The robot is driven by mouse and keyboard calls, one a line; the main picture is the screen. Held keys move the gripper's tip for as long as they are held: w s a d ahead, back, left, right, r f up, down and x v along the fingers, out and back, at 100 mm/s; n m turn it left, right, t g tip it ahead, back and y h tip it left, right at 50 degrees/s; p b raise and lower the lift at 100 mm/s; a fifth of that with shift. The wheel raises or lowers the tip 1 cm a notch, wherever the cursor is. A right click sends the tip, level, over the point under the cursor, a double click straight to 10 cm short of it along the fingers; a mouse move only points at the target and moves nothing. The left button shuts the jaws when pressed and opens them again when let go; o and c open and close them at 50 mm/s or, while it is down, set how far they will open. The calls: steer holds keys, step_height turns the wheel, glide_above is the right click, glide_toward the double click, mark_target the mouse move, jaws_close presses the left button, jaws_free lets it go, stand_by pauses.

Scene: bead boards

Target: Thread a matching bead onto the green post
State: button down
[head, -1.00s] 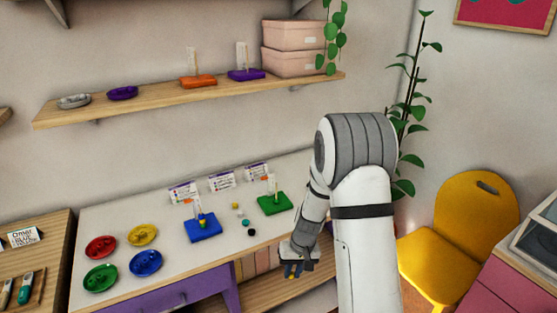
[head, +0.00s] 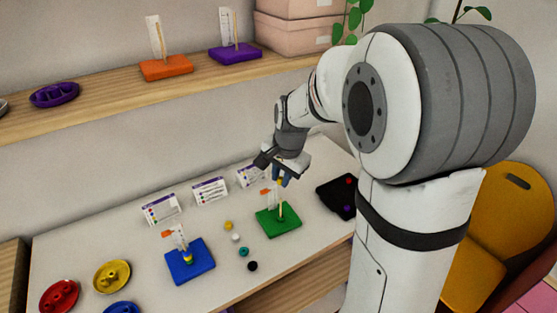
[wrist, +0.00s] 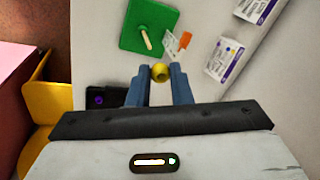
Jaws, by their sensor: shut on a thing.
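The green board (head: 266,222) stands on the white table with its thin wooden post (head: 281,212) upright. A clear card with an orange tab (head: 265,192) stands beside the post. My gripper (head: 280,177) is above the green board, near the post's top. The bead looks apart from the post in that view.
A blue board (head: 180,268) with a yellow bead on its post stands to the left. Loose yellow, white, teal and black beads (head: 252,266) lie between the boards. A black tray (head: 330,196) is at right. Label cards (head: 210,191) stand behind.

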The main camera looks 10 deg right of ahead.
steer(key=shift+w, duration=0.1)
steer(key=shift+s+b+x, duration=0.2)
steer(key=shift+b+x, duration=0.65)
steer(key=shift+x, duration=0.15)
steer(key=shift+d+f+b, duration=0.1)
steer(key=shift+f+b, duration=0.85)
steer(key=shift+f, duration=0.4)
steer(key=shift+s+f+b, duration=0.1)
steer(key=shift+f+b, duration=0.65)
steer(key=shift+f, duration=0.15)
steer(key=shift+b+x, duration=0.55)
steer(key=shift+x, duration=0.2)
steer(key=shift+s+f, duration=0.1)
steer(key=shift+s, duration=0.05)
steer(key=c, duration=1.2)
jaws_free()
steer(key=shift+c, duration=0.2)
